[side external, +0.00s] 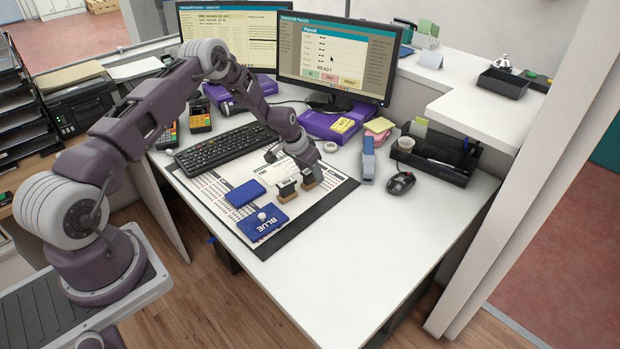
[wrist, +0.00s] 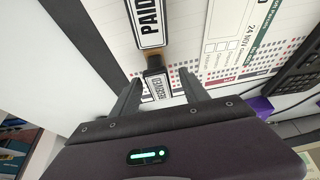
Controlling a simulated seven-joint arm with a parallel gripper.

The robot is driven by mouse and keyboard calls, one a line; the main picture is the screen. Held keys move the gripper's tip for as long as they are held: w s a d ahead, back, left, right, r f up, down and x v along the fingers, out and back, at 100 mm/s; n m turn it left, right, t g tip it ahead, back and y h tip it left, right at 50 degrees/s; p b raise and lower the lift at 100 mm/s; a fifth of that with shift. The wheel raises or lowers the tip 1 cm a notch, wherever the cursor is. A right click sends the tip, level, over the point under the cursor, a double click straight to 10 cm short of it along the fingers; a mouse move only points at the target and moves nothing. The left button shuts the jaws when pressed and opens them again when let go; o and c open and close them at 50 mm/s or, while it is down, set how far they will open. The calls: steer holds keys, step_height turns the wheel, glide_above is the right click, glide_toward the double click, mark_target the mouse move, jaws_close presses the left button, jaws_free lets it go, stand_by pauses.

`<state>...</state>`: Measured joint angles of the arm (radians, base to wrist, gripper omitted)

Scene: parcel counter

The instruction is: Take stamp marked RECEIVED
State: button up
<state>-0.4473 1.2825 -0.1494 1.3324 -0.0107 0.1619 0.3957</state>
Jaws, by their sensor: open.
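The RECEIVED stamp (wrist: 157,88) has a white label with dark lettering. In the wrist view it stands between the two fingers of my gripper (wrist: 160,80), which is open, with a gap visible on the right side. Whether a finger touches the stamp, I cannot tell. A second stamp, marked PAID (wrist: 151,24), stands just beyond the fingertips. In the side view my gripper (side external: 309,172) is low over the desk mat, at the right one of two small dark stamps. Its fingers are partly hidden there, and the labels are too small to read.
A blue ink pad marked BLUE (side external: 263,221) and a blue block (side external: 245,193) lie on the mat (side external: 330,203) left of the stamps. A keyboard (side external: 225,149) is behind. The front right desk is clear.

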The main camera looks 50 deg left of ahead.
steer(key=x, duration=0.3)
steer(key=shift+r, duration=0.1)
jaws_close()
